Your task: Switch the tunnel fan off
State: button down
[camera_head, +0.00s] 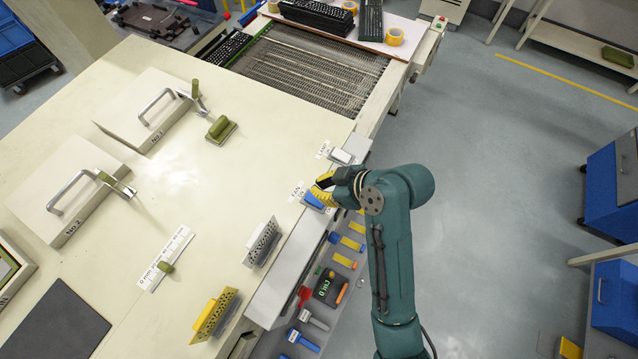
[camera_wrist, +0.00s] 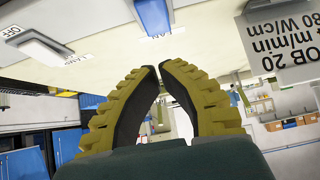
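The fan switch (camera_head: 313,200) is a blue rocker beside a "FAN" label on the machine's right edge. In the wrist view the blue rocker (camera_wrist: 153,16) is at the top centre, beyond my fingertips. My gripper (camera_head: 325,187), with yellow fingers, is right beside the fan switch in the head view and partly covers its surroundings. In the wrist view the two fingertips (camera_wrist: 157,67) nearly meet with nothing held between them. I cannot tell whether they touch the switch, nor which way the rocker is tilted.
A white lamp switch (camera_head: 341,156) sits just behind my gripper; it also shows in the wrist view (camera_wrist: 38,46) with an "OFF" label. Perforated upright plates (camera_head: 262,242) stand on the machine top nearby. Tools lie on a lower ledge.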

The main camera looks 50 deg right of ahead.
jog(key=s+f+b+v, duration=0.1)
jog(key=v, duration=0.8)
jog(key=shift+s+f, duration=0.2)
jog(key=shift+f, duration=0.05)
jog(key=shift+d, duration=0.15)
jog(key=w+a+r+n+t+y+p, duration=0.1)
jog(key=w+a+r+n+p, duration=0.15)
jog(key=w+a+r, duration=0.65)
jog(key=w+a+r+n+t+y+p, duration=0.1)
jog(key=w+a+r+n+t, duration=0.15)
jog(key=w+a+r, duration=0.6)
jog(key=s+a+r+m+t, duration=0.2)
jog(key=a+r+t, duration=0.2)
jog(key=a+r, duration=0.4)
jog(key=s+d+r+m+t+h, duration=0.2)
jog(key=d+r+m+t, duration=0.1)
jog(key=r, duration=0.3)
jog(key=s+d+r+m+t+h, duration=0.2)
jog(key=s+d+r+m+t, duration=0.1)
jog(key=r, duration=0.3)
jog(key=shift+h, duration=0.4)
